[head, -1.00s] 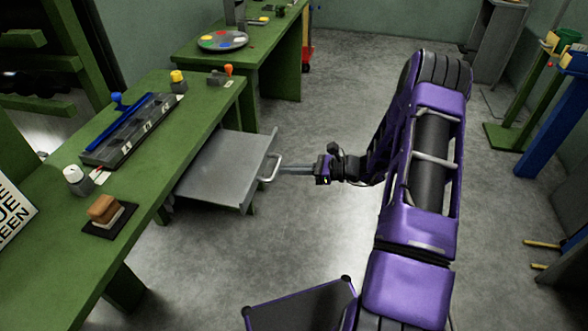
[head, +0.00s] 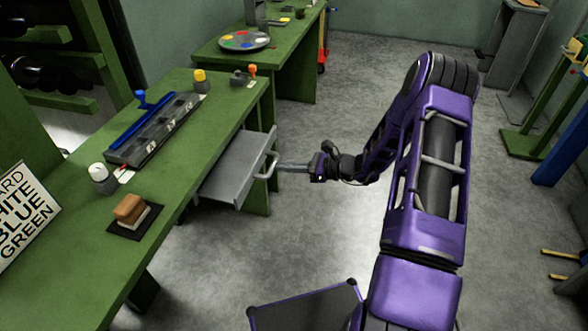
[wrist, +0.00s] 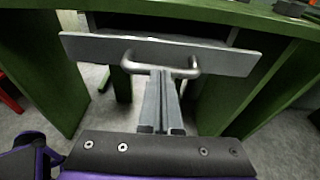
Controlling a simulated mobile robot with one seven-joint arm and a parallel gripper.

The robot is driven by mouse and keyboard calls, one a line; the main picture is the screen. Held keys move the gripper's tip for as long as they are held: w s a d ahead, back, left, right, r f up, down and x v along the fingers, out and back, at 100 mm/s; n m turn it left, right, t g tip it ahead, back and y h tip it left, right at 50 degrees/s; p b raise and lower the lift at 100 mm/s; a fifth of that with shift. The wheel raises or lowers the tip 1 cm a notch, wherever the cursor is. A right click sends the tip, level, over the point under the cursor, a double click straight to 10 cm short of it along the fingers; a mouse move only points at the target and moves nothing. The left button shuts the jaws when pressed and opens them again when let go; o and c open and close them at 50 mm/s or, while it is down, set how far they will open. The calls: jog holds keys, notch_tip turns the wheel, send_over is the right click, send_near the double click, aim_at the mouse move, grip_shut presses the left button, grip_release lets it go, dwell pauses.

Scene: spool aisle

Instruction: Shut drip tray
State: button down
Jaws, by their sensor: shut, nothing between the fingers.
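The drip tray (head: 238,165) is a flat grey metal drawer under the green bench. It stands partly out of the bench, with a bar handle (head: 268,166) on its front. In the wrist view its front panel (wrist: 225,57) and handle (wrist: 193,70) face me, and a dark opening shows behind the panel. My gripper (head: 282,167) is shut and empty, and its fingertips are at the handle. In the wrist view the closed fingers (wrist: 158,80) reach the middle of the handle bar; whether they touch the front panel I cannot tell.
The green bench (head: 75,225) carries a long dark holder with a blue bar (head: 150,130), a brown-topped block (head: 130,208), and white and yellow-capped bottles. A second green bench (head: 290,60) stands behind. Grey floor (head: 370,60) is open beyond my arm.

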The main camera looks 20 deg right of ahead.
aim_at(249, 164)
jog(key=x, duration=0.3)
jog(key=r+b+x, duration=0.1)
jog(key=x, duration=0.2)
jog(key=r+x, duration=0.1)
jog(key=x, duration=0.2)
jog(key=shift+w+a+f, duration=0.1)
jog(key=shift+w+a, duration=0.2)
jog(key=shift+a, duration=0.15)
jog(key=shift+w+a, duration=0.3)
jog(key=shift+a, duration=0.3)
jog(key=shift+w, duration=0.1)
jog(key=shift+r, duration=0.25)
